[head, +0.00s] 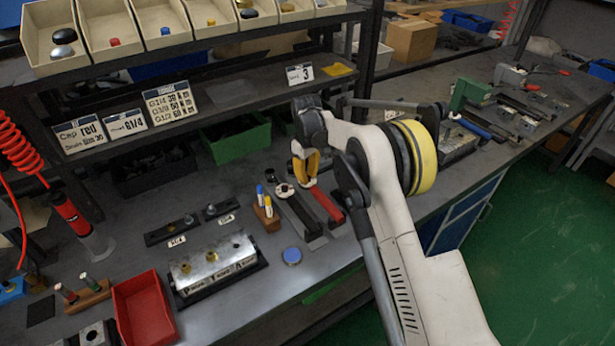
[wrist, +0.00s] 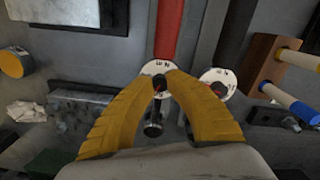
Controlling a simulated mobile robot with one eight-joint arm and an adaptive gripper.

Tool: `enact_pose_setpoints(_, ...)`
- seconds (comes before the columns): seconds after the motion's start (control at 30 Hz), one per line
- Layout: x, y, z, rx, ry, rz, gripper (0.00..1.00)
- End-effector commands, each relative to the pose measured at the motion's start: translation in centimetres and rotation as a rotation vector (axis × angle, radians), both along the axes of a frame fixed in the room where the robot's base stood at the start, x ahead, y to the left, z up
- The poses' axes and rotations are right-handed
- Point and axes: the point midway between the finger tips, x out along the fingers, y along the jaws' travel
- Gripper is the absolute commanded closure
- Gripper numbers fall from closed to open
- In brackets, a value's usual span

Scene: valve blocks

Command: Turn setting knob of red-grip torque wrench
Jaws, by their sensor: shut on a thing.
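The red-grip torque wrench (head: 327,205) lies on the bench; its red grip (wrist: 168,32) runs to the top of the wrist view. At the near end of the grip is a white marked dial (wrist: 163,66) with a small dark knob (wrist: 160,83). My gripper (head: 307,184) has yellow fingers and points down over this end. In the wrist view my gripper (wrist: 160,80) is shut on the knob, one finger on each side. The fingers partly hide the dial, so its setting cannot be read.
A black-grip torque wrench (head: 303,217) lies close beside it, its white dial (wrist: 219,78) near my right finger. A wooden holder with markers (head: 267,214) stands further left. A metal valve block (head: 213,262), a blue disc (head: 292,256) and a red bin (head: 144,308) are on the bench.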

Motion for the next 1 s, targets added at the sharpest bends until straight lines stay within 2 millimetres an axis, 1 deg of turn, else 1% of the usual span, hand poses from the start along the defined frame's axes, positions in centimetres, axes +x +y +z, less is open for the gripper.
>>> enact_pose_setpoints(0.2, -0.03, -0.02, -0.01, 0.000, 0.001, 0.187, 1.00)
enact_pose_setpoints(0.5, -0.01, -0.04, -0.01, 0.000, 0.001, 0.375, 1.00)
enact_pose_setpoints(0.7, -0.01, -0.06, -0.01, -0.001, 0.001, 0.439, 1.00)
enact_pose_setpoints(1.0, 0.00, -0.07, -0.02, -0.001, 0.000, 0.466, 1.00)
